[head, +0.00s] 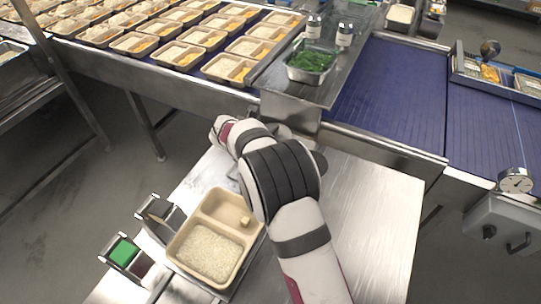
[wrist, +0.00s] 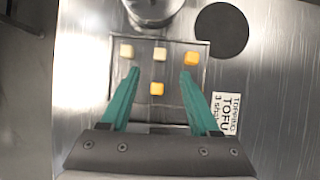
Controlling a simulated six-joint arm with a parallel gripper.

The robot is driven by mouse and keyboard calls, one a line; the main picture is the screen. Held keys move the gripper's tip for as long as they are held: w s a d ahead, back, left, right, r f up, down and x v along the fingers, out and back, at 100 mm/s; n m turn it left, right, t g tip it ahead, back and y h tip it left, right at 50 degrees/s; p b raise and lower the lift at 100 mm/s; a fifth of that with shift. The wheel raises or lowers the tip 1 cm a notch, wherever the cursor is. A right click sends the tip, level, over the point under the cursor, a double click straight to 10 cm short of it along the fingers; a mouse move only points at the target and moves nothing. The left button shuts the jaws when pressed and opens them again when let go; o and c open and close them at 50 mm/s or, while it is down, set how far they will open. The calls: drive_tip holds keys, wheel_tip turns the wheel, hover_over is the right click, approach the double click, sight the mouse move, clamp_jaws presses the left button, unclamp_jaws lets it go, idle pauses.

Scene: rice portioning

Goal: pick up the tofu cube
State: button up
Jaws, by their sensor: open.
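In the wrist view two pale cream cubes, which look like tofu, sit in a shallow clear-walled tray (wrist: 205,50): one at the left (wrist: 127,51) and one at the middle (wrist: 159,55). Two orange cubes share the tray, one at the right (wrist: 191,58) and one nearer (wrist: 157,89). A label reading TOFU (wrist: 228,112) lies beside the tray. My gripper (wrist: 160,73) is open and empty, its teal fingers spread over the tray with the nearer orange cube showing between them. In the head view the fingers and these cubes are hidden by my arm.
A dark disc (wrist: 221,30) and a metal vessel (wrist: 153,10) flank the cube tray. Conveyors run behind.

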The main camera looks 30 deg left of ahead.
drive_tip(key=x, duration=0.7)
drive_tip(key=shift+w, duration=0.5)
clamp_jaws()
